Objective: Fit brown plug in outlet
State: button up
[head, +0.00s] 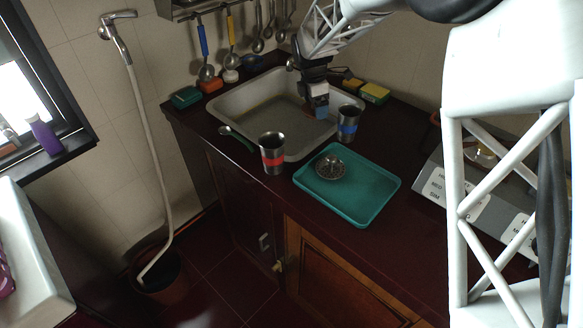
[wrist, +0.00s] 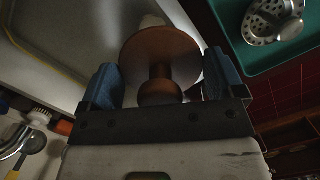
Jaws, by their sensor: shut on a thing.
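The brown plug (wrist: 160,48), a round disc with a stem and knob, is between the blue fingers of my gripper (wrist: 162,80) in the wrist view. My gripper is shut on its knob end, and a pale tip shows beyond the disc. In the head view my gripper (head: 319,102) is over the right part of the grey sink (head: 228,103), near its edge. I cannot make out the plug clearly there. The sink also fills the upper left of the wrist view (wrist: 60,40). I cannot make out the outlet in either view.
A steel cup with a blue band (head: 348,123) stands just right of my gripper. A red-banded cup (head: 272,154) stands at the sink's front edge. A teal tray (head: 372,195) holds a metal strainer (head: 330,167). Sponges (head: 375,92) lie behind; utensils (head: 204,50) hang on the wall.

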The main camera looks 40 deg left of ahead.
jog(key=s+a+f+n, duration=0.1)
jog(key=a+f+n, duration=0.2)
jog(key=f, duration=0.4)
jog(key=s+a+f+n, duration=0.2)
jog(key=a+f+n, duration=0.1)
jog(key=f, duration=0.5)
jog(key=shift+a+f+y, duration=0.25)
jog(key=shift+a+y, duration=0.05)
jog(key=shift+a, duration=0.05)
jog(key=shift+s, duration=0.1)
jog(key=shift+f, duration=3.1)
jog(key=shift+f, duration=0.15)
jog(key=shift+f, duration=1.75)
jog(key=shift+f, duration=0.65)
